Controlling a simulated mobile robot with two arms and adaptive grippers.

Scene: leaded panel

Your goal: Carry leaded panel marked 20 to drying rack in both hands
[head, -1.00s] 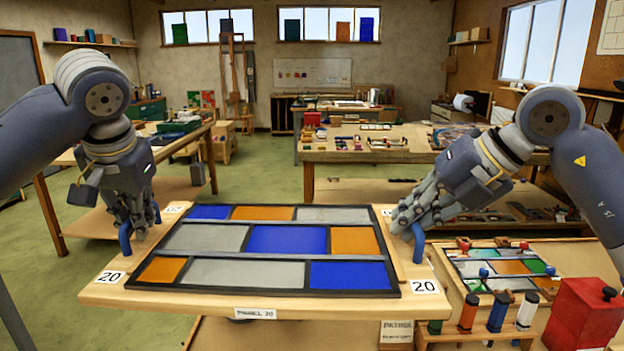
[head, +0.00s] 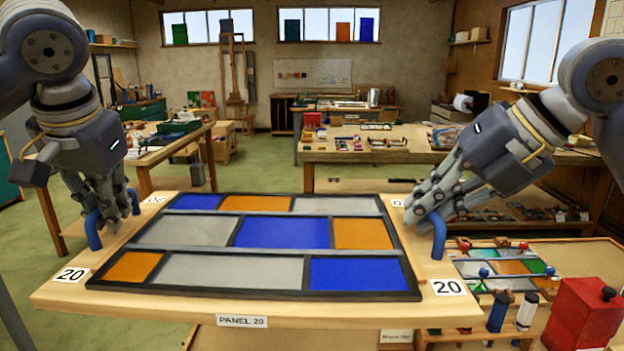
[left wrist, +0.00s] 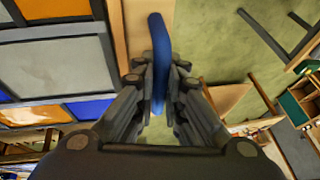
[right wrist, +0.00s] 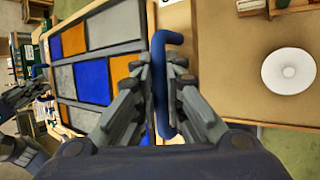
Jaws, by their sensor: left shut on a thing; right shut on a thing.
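The leaded panel marked 20 (head: 285,233) lies on a pale wooden carrying board (head: 150,308) with blue, orange and grey panes in dark leading. Labels reading 20 are at its corners and "PANEL 20" is on its front edge. My left gripper (head: 114,218) is shut on the blue handle at the board's left side, which also shows in the left wrist view (left wrist: 159,62). My right gripper (head: 428,222) is shut on the blue handle at the right side, also seen in the right wrist view (right wrist: 160,85). The board looks about level. No drying rack is identifiable.
Below right, a bench holds another coloured panel (head: 508,267), a red box (head: 583,314) and small bottles (head: 525,310). A work table (head: 370,155) with tools stands behind the board, another table (head: 165,150) at the left. Green floor is open between them.

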